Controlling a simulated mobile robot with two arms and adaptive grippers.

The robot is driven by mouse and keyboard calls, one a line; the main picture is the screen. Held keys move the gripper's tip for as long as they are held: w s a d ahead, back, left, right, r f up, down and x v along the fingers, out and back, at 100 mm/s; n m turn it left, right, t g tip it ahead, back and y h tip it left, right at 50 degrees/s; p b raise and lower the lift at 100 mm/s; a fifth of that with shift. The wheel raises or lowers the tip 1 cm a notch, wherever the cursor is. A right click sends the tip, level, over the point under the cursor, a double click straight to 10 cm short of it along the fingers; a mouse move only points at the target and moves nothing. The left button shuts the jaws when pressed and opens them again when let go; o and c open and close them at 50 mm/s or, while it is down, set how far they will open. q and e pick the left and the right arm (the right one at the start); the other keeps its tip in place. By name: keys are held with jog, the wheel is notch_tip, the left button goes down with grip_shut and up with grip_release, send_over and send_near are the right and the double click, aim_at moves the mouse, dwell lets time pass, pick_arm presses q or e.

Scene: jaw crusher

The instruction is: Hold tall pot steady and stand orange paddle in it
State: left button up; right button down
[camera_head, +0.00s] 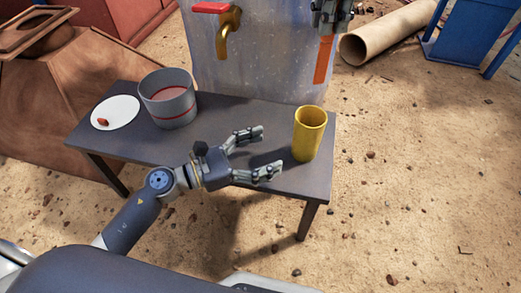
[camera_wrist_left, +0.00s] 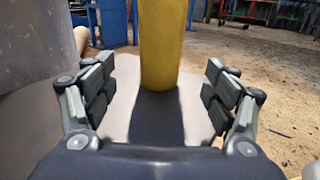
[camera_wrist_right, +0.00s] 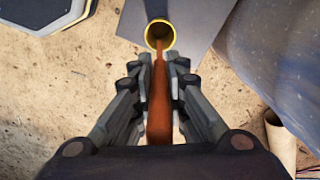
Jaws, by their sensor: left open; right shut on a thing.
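The tall yellow pot (camera_head: 309,136) stands upright near the right end of the dark table. My left gripper (camera_head: 264,153) is open, to the left of the pot, its fingers pointing toward it and apart from it. In the left wrist view the pot (camera_wrist_left: 161,45) rises between and beyond the open fingers. My right gripper (camera_head: 332,18) is at the top edge of the head view, shut on the orange paddle (camera_head: 323,62), which hangs down above and behind the pot. In the right wrist view the paddle (camera_wrist_right: 159,100) points toward the pot's mouth (camera_wrist_right: 160,33); whether its tip is inside is unclear.
The dark table (camera_head: 240,122) also holds a grey pot with a red band (camera_head: 168,100) and a white plate (camera_head: 117,117) with a small red item. A grey tank with a brass tap (camera_head: 229,38) stands behind the table.

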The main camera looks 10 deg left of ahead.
aim_at(295, 141)
pick_arm(q)
jog(key=x, duration=1.1)
jog(key=c, duration=1.2)
pick_arm(e)
jog(key=shift+t+y, duration=0.4)
jog(key=shift+t, duration=0.2)
jog(key=shift+s+d+f, duration=0.1)
jog(key=shift+s+f, duration=0.05)
jog(key=shift+f, duration=0.75)
jog(key=shift+s+d+f, duration=0.15)
jog(key=shift+s+f, duration=0.05)
jog(key=shift+f, duration=0.65)
jog(key=shift+s+d+f, duration=0.1)
jog(key=shift+s+f, duration=0.05)
jog(key=shift+f, duration=0.75)
notch_tip(295, 141, down, 12)
